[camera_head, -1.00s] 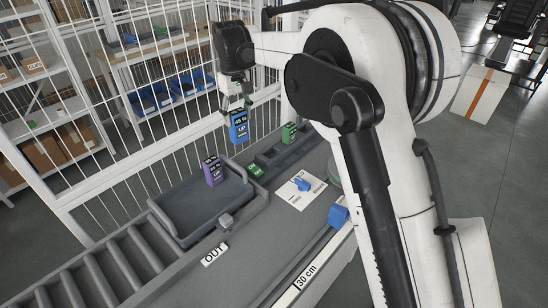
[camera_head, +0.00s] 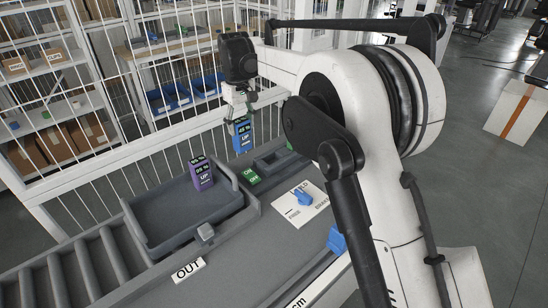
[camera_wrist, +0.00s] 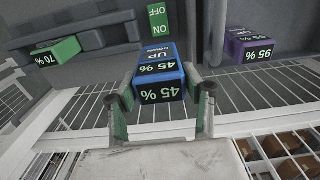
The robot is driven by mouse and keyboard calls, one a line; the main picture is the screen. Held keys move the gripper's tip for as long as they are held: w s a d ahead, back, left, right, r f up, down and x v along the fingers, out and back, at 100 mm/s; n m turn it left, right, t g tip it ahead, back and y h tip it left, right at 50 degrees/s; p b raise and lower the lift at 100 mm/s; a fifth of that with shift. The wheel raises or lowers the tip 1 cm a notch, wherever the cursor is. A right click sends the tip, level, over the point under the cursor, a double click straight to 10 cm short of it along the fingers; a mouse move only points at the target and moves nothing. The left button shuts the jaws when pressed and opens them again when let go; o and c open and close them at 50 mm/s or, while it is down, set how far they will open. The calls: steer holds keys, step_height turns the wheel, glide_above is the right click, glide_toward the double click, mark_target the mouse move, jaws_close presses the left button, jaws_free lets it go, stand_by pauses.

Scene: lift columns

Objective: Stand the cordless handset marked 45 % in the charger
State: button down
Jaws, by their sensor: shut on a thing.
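The blue handset (camera_head: 243,135) marked 45 % is upright in my gripper (camera_head: 238,118), which is shut on its upper part. In the wrist view the handset (camera_wrist: 160,80) shows its 45 % labels between the two fingers (camera_wrist: 162,103). The dark grey charger (camera_head: 266,168) is below and to the right of it in the head view, with an empty slot. The handset looks clear of the charger; its exact height is hard to tell. A green handset (camera_wrist: 57,53) marked 70 % stands in the charger at the left of the wrist view; my arm mostly hides it in the head view.
A purple handset (camera_head: 201,174) marked 95 % stands in the grey tray (camera_head: 150,250) at the left. A green ON/OFF label (camera_head: 250,177) is beside the charger. A white card (camera_head: 312,211) with a blue knob (camera_head: 300,197) lies nearer. A wire fence (camera_head: 140,175) runs behind.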

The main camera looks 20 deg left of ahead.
steer(key=w+d+f+p, duration=0.2)
steer(key=w+d+f, duration=0.5)
steer(key=f, duration=0.3)
steer(key=shift+d, duration=0.35)
steer(key=shift+w+f, duration=0.1)
steer(key=shift+f, duration=0.05)
steer(key=shift+f+b, duration=0.35)
steer(key=shift+b, duration=0.05)
steer(key=c, duration=0.9)
jaws_free()
steer(key=shift+r, duration=0.1)
steer(key=shift+c, duration=0.2)
